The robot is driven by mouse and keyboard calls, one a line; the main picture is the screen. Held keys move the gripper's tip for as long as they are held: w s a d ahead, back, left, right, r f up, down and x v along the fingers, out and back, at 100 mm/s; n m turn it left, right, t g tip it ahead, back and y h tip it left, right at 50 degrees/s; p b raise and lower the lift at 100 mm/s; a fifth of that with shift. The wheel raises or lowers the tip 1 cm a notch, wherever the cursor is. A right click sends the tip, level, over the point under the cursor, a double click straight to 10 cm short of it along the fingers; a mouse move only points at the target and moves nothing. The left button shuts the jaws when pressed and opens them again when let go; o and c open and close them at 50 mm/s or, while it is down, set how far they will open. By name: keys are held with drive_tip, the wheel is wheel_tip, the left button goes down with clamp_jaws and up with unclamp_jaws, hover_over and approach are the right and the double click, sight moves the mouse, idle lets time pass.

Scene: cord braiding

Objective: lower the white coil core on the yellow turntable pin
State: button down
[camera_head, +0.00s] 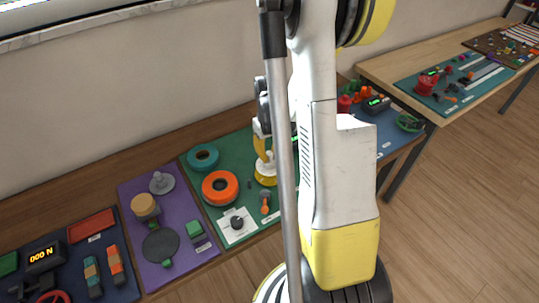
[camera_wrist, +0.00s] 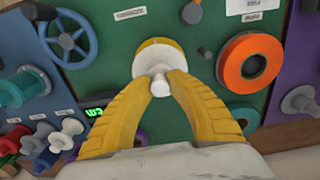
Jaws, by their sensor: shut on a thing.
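My gripper (camera_wrist: 160,84) has its two yellow fingers closed around the white coil core (camera_wrist: 151,62). The core's narrow end sits between the fingertips and its wide flange faces the green board. The yellow turntable (camera_wrist: 157,42) shows as a rim just beyond the flange. In the head view, the core (camera_head: 265,166) is upright under my gripper (camera_head: 263,152), directly above or on the yellow turntable (camera_head: 267,181). The turntable pin is hidden, and I cannot tell whether the core is seated on it. My arm covers the right side of this area.
An orange ring (camera_head: 220,187) and a teal ring (camera_head: 203,157) lie left of the turntable. In the wrist view, a blue handwheel (camera_wrist: 68,38) and several spools (camera_wrist: 60,135) stand at left. A purple mat (camera_head: 160,210) holds more parts.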

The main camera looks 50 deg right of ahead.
sight(269, 162)
drive_tip(key=shift+f, duration=0.15)
drive_tip(key=shift+f+b, duration=1)
drive_tip(key=shift+b, duration=0.1)
drive_tip(key=shift+f, duration=0.15)
drive_tip(key=shift+f+b, duration=0.65)
drive_tip(key=shift+b, duration=0.1)
drive_tip(key=c, duration=1.3)
unclamp_jaws()
drive_tip(key=shift+r+p, duration=2.8)
drive_tip(key=shift+r, duration=1.25)
